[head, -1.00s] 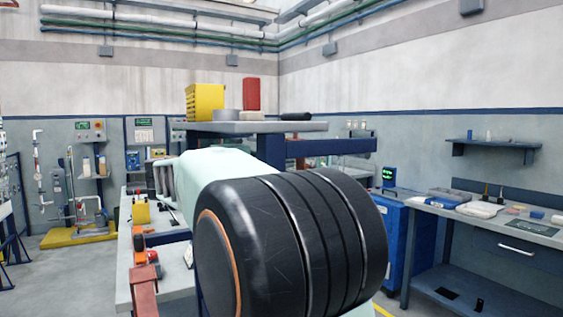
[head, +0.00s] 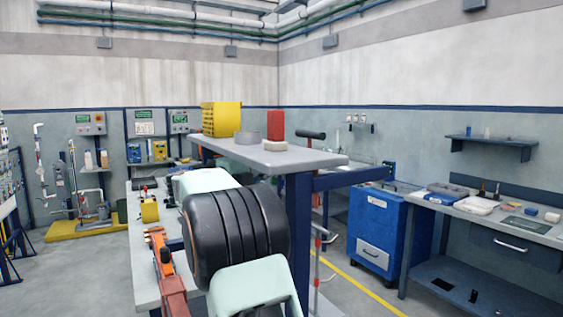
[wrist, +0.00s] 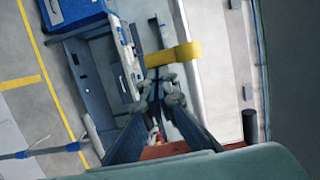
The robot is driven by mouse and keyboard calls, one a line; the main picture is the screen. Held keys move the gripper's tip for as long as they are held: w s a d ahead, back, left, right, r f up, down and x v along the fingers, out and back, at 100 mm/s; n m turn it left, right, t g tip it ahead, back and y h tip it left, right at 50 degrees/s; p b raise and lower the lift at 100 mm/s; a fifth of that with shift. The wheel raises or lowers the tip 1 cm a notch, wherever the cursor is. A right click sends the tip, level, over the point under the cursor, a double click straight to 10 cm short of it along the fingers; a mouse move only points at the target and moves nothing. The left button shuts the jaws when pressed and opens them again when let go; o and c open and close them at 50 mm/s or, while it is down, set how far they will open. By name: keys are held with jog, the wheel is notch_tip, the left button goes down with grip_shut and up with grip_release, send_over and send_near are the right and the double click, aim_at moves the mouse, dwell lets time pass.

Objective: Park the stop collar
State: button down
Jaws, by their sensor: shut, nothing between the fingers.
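In the wrist view my gripper (wrist: 158,92) is shut, with nothing between its fingers. In the head view my arm hides the gripper. I cannot say for certain which thing is the stop collar. A grey ring (head: 247,137) lies on the raised grey shelf (head: 325,160). Red collar-like pieces (head: 318,241) show on a thin upright rod right of my arm. In the wrist view a yellow bar (wrist: 172,54) shows past the fingertips; whether it touches them I cannot tell.
A yellow drawer box (head: 221,120), a red block (head: 276,123) and a black cylinder (head: 310,134) are on the raised shelf. A blue cabinet (head: 377,230) and a workbench (head: 490,222) stand at right. Open floor lies between shelf and cabinet.

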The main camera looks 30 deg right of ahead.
jog(key=w+p, duration=0.5)
jog(key=w, duration=0.1)
jog(key=shift+w+d+p, duration=0.2)
jog(key=shift+w+p, duration=0.15)
jog(key=shift+w, duration=0.05)
jog(key=shift+r, duration=0.15)
jog(key=shift+s, duration=0.1)
